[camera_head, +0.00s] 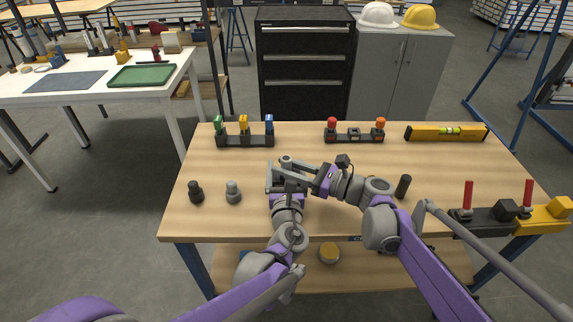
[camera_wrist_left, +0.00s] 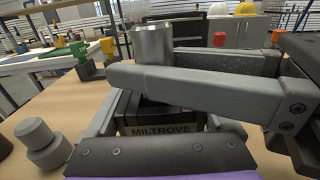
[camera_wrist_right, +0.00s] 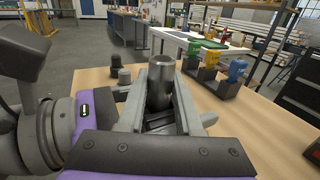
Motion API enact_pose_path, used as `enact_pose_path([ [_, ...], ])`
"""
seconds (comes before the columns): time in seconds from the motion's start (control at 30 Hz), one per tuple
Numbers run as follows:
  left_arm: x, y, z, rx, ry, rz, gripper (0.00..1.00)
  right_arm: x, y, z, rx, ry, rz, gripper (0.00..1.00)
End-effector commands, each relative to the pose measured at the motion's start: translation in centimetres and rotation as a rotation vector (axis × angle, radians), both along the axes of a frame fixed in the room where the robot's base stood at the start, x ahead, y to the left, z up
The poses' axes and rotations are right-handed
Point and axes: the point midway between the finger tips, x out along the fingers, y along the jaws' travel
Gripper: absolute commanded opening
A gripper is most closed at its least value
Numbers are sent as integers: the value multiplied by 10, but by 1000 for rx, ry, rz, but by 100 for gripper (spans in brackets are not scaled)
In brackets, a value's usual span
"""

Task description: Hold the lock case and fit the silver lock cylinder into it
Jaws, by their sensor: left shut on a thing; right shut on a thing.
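The silver lock cylinder (camera_wrist_left: 153,44) stands upright between the fingers of my right gripper (camera_wrist_right: 158,98). It also shows in the head view (camera_head: 286,161) and the right wrist view (camera_wrist_right: 160,78). The black lock case (camera_wrist_left: 160,126), lettered MILTROVE, is between the fingers of my left gripper (camera_wrist_left: 165,118), below the right fingers. Both grippers meet over the left middle of the table. The cylinder is above the case; a right finger hides its lower end in the left wrist view, so I cannot tell whether it enters the case.
On the wooden table (camera_head: 330,215), a black knobbed piece (camera_head: 196,193) and a grey one (camera_head: 233,193) stand left of my grippers. A dark cylinder (camera_head: 403,187) stands right. Racks with coloured pieces (camera_head: 245,140) and a yellow level (camera_head: 446,133) lie at the back.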

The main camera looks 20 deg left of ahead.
Motion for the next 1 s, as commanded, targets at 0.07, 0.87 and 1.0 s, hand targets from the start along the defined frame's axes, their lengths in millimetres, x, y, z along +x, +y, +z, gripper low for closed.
enact_pose_path([
  [0.07, 0, 0, 0, 0, 0, 0, 0, 0, 0, -2, 1, 0, 0, 0],
  [0.87, 0, 0, 0, 0, 0, 0, 0, 0, 0, 14, 0, 0, 0, 0],
  [1.0, 0, 0, 0, 0, 0, 0, 0, 0, 0, 19, 1, 0, 0, 0],
])
